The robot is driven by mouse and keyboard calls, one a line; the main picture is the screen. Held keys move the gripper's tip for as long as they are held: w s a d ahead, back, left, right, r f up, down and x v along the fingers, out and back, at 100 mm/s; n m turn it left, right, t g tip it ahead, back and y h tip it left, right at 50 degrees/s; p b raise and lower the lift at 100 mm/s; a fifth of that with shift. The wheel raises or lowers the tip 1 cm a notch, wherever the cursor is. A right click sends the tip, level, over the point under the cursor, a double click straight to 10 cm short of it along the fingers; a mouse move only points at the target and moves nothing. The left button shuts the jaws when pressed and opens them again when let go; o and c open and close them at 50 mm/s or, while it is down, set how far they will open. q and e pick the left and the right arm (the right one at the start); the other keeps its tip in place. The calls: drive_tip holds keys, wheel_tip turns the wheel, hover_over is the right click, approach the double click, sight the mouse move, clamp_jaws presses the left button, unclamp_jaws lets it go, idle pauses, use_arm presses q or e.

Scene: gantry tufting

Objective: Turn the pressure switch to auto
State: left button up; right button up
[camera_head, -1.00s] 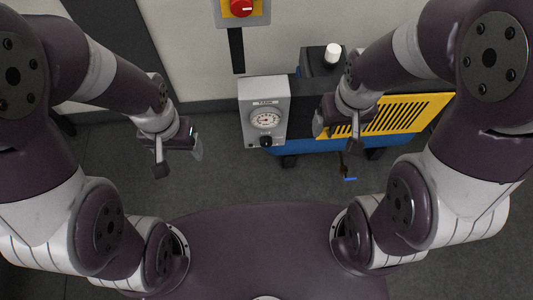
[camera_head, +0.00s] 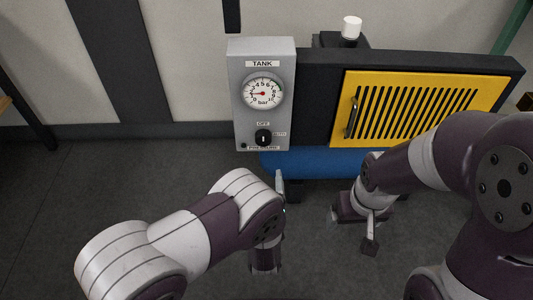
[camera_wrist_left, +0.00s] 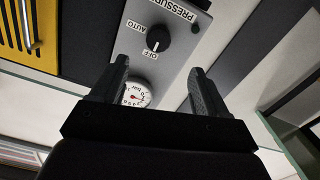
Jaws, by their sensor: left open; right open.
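The pressure switch is a black round knob (camera_head: 263,137) low on a grey tank box (camera_head: 237,100), below a dial gauge. Its white mark points up to the OFF label; AUTO is at its right. The left wrist view shows the knob (camera_wrist_left: 158,39) upside down, with its mark towards OFF and AUTO at the left. My right gripper (camera_head: 354,230) is open and empty, low right.
The gauge (camera_head: 263,92) sits above the knob. Right of the box is a black housing with a yellow slatted panel (camera_head: 420,105) and a handle. A blue tank (camera_head: 310,163) lies beneath. The grey floor (camera_head: 100,200) at the left is clear.

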sight(263, 141)
use_arm(q)
drive_tip(key=w+b, duration=0.4)
drive_tip(key=w, duration=0.7)
drive_tip(key=shift+w+r+b, duration=0.1)
drive_tip(key=shift+w+b, duration=0.2)
drive_tip(key=shift+w, duration=0.1)
drive_tip(key=shift+w+r, duration=0.15)
drive_tip(key=shift+w, duration=0.35)
drive_tip(key=c, duration=1)
